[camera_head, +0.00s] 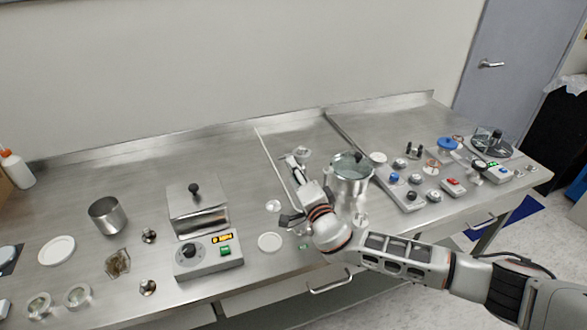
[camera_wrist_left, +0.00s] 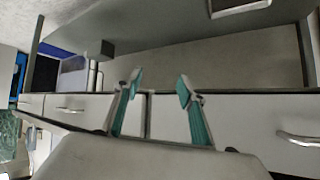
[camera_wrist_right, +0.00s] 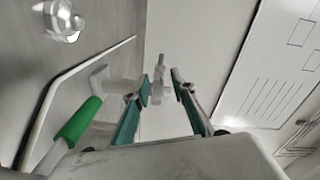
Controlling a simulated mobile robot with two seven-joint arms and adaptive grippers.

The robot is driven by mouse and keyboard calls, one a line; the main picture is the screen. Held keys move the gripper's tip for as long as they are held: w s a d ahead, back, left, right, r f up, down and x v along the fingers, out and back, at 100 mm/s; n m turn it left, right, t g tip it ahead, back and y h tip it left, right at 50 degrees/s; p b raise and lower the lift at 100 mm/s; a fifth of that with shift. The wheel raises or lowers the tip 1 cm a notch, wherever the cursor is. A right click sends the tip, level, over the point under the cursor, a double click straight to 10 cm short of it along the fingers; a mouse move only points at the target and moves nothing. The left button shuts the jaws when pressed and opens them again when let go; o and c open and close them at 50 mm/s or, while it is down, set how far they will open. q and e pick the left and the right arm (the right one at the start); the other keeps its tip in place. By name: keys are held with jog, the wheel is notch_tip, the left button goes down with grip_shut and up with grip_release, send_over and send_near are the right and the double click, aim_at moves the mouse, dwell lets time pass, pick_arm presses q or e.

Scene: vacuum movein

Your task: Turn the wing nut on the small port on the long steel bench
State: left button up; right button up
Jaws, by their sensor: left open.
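My right gripper (camera_head: 287,163) reaches over the steel bench (camera_head: 135,190) beside a long pale rod or rim, left of the steel pot. In the right wrist view its teal-padded fingers (camera_wrist_right: 160,80) stand apart, with a small whitish piece between or just beyond the tips. That piece may be the wing nut; I cannot tell whether the fingers touch it. A pale bent pipe with a green sleeve (camera_wrist_right: 76,121) lies left of the fingers. The port is not clear in the head view. My left gripper (camera_wrist_left: 160,82) is open and empty, facing drawer fronts.
A steel pot (camera_head: 350,178) stands right of my right gripper, with a control panel (camera_head: 409,200) beyond it. A lidded steel box (camera_head: 196,212) with a knobbed control unit (camera_head: 208,258) stands left. A steel beaker (camera_head: 107,216) and several dishes lie farther left. The bench's back strip is mostly clear.

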jog(key=shift+w+a, duration=0.2)
jog(key=shift+w, duration=0.35)
grip_shut()
jog(key=shift+m, duration=3.4)
jog(key=c, duration=0.6)
grip_release()
